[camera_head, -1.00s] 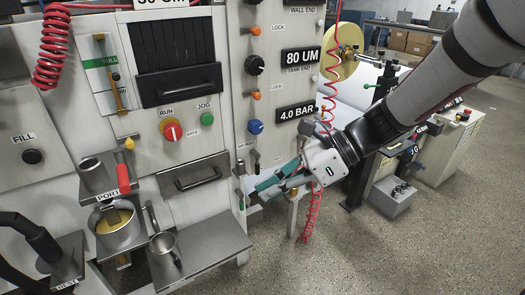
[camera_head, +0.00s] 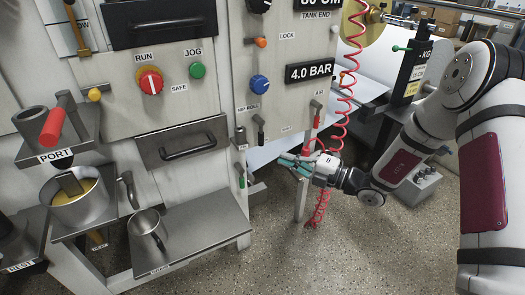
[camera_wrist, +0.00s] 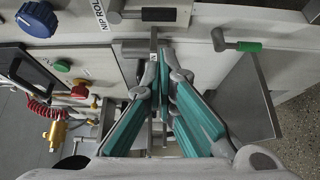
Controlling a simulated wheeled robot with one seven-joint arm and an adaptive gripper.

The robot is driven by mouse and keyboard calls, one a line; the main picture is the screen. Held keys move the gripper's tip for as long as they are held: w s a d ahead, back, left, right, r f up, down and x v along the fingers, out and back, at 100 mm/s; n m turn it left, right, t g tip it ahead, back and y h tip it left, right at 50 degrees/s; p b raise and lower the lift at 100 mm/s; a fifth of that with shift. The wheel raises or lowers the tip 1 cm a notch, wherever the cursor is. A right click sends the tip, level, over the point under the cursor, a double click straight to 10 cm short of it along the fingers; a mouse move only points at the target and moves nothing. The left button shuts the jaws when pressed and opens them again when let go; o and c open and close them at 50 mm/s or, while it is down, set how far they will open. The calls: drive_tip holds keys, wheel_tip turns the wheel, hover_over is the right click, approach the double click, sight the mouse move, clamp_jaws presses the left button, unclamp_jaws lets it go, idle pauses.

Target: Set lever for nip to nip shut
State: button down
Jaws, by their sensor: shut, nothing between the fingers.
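Small levers sit on the lower edge of the white panel. My gripper (camera_head: 284,160), with teal fingers, is to the right of the levers in the head view. It is shut and empty. In the wrist view its fingertips (camera_wrist: 160,66) cover part of the lever area; contact is unclear.
A blue knob (camera_head: 260,84) and the 4.0 BAR display (camera_head: 310,71) are above the levers. A red coiled hose (camera_head: 340,125) hangs close beside my gripper. A metal shelf (camera_head: 200,235) with a cup (camera_head: 147,229) juts out at lower left.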

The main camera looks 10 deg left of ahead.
drive_tip(key=shift+w+d+f, duration=0.1)
drive_tip(key=shift+w, duration=0.05)
drive_tip(key=b+x, duration=0.3)
drive_tip(key=x, duration=0.7)
idle(0.4)
